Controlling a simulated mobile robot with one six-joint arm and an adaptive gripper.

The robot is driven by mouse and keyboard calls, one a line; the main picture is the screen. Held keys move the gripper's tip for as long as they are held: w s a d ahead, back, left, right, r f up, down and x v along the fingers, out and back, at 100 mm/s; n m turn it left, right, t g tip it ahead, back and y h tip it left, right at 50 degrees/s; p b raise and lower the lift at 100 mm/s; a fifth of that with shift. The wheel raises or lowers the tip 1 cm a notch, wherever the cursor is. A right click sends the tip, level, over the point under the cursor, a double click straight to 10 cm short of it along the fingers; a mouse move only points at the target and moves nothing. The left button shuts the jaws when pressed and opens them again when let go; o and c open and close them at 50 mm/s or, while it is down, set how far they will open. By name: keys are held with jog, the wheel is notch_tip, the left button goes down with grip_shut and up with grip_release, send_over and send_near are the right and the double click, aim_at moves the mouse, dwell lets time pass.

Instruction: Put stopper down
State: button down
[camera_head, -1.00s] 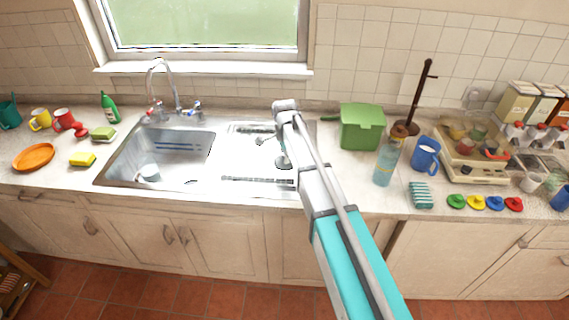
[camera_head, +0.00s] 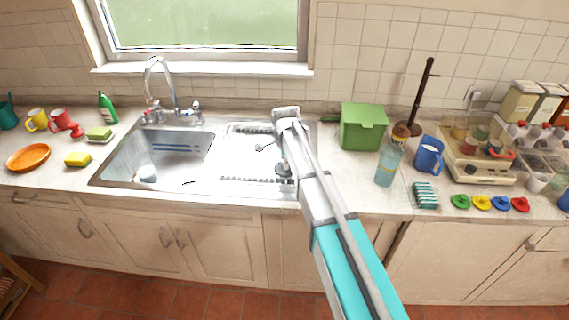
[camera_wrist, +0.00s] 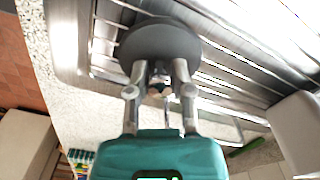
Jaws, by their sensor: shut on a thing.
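The stopper is a dark grey round disc that fills the upper middle of the wrist view (camera_wrist: 160,38). In the head view it shows small and dark over the right part of the ribbed metal drainboard (camera_head: 240,165). My gripper (camera_wrist: 159,82) is shut on the stopper's handle, under the disc's lower edge in the wrist view. In the head view my arm reaches over the drainboard's right edge and partly hides the gripper. I cannot tell whether the disc touches the drainboard.
The sink basin (camera_head: 165,160) with a faucet (camera_head: 160,85) lies to the left.

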jog(key=shift+f, duration=0.1)
jog(key=c, duration=0.5)
grip_release()
notch_tip(320, 180, up, 12)
jog(key=p, duration=1.2)
dwell(0.7)
